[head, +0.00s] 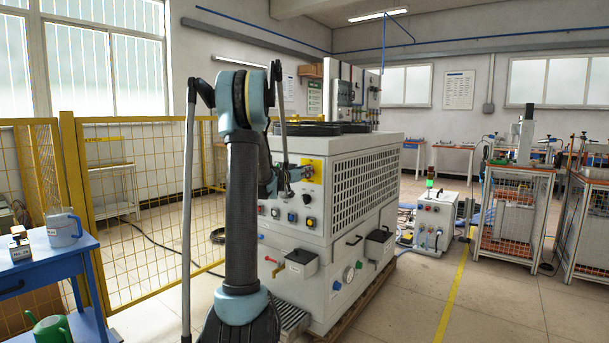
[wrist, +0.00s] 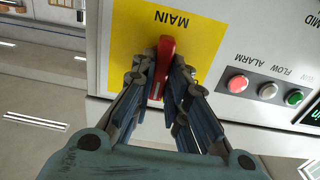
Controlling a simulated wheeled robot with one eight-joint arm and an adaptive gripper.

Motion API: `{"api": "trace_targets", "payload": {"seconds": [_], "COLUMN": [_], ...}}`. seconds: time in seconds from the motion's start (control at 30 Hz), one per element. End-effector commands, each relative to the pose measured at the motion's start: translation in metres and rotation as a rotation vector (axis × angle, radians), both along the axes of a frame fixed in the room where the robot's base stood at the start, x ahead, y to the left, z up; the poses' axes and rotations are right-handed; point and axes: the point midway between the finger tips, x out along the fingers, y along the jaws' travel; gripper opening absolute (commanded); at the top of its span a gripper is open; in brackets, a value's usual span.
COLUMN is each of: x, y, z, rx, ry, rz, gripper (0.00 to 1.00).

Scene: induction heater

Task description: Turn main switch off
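The main switch is a red handle (wrist: 166,58) on a yellow plate (wrist: 205,50) marked MAIN, which appears upside down in the wrist view. In the head view the yellow plate (head: 313,166) is on the upper front of the white heater cabinet (head: 338,233). My gripper (wrist: 160,78) has one finger on each side of the red handle, and the fingertips look pressed against it. The handle stands lengthwise in the wrist view. In the head view my gripper (head: 294,176) is at the plate, and the handle cannot be made out there.
Several knobs (head: 291,217) are lower on the cabinet front. A yellow mesh fence (head: 150,190) and a blue table (head: 50,262) stand to the left. Open floor (head: 500,305) lies to the right.

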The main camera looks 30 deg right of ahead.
Motion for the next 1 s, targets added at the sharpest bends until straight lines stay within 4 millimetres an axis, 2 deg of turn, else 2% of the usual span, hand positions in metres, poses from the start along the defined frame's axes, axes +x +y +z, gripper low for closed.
{"api": "trace_targets", "payload": {"seconds": [0.47,0.67,1.0], "x": [0.0029,0.0043,0.0071], "y": [-0.0003,0.0,0.0013], "z": [0.0002,0.0002,-0.0004], "rx": [-0.017,-0.061,-0.18], "ry": [0.042,0.148,0.433], "rz": [0.004,0.005,0.007], "gripper": [0.0,0.0,0.0]}}
